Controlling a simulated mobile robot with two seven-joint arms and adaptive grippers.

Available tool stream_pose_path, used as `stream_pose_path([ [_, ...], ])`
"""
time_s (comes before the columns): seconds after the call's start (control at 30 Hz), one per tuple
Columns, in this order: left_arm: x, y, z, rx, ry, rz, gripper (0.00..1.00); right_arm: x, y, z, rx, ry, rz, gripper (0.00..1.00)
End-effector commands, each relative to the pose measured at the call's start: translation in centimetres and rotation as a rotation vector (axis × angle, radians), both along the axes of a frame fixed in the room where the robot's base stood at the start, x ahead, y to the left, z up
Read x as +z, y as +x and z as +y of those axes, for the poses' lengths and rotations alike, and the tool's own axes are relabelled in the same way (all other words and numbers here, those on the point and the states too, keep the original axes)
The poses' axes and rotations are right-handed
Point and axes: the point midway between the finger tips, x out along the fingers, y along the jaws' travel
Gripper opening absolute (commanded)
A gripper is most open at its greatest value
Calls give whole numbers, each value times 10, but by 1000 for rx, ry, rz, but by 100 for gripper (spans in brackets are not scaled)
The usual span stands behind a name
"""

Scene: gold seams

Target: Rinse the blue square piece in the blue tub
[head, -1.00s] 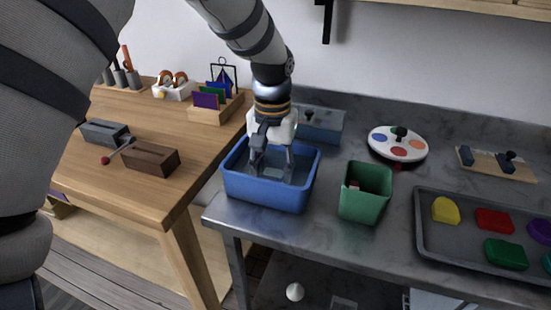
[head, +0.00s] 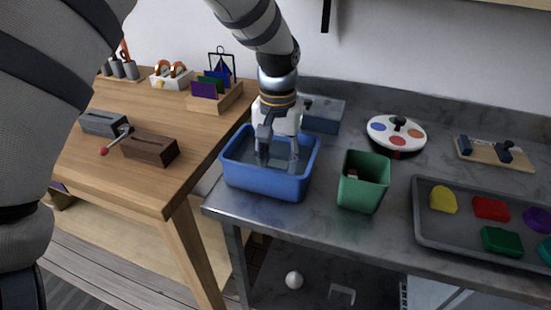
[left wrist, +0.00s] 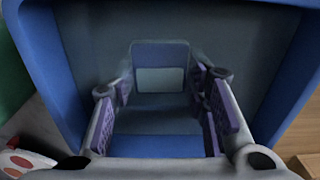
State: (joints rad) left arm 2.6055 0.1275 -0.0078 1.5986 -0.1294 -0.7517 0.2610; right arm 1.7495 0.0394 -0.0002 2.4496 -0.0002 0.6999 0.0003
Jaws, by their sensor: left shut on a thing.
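The blue tub (head: 265,184) stands at the left end of the grey counter, with what looks like water inside. My left gripper (head: 278,158) points down into the tub, fingers below its rim. In the left wrist view the gripper (left wrist: 162,82) is shut on a dull blue square piece (left wrist: 160,53) with a paler rectangular patch, between the fingertips. The tub's blue walls (left wrist: 38,48) surround it there. In the head view the fingers and tub hide the piece. I cannot tell how deep it sits in the water. My right gripper is not in view.
A green bin (head: 362,190) stands just right of the tub, and a grey-blue box (head: 325,116) behind it. A round palette (head: 397,132) and a grey tray (head: 425,228) of coloured pieces lie farther right. A wooden table (head: 190,160) with racks adjoins at left.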

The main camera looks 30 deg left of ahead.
Motion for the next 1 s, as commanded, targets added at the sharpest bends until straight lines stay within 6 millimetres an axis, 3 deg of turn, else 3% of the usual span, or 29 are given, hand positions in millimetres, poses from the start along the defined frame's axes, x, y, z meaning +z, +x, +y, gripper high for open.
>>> stream_pose_path([
  [1.0,0,-2,10,-1,0,-1,11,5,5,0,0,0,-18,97],
])
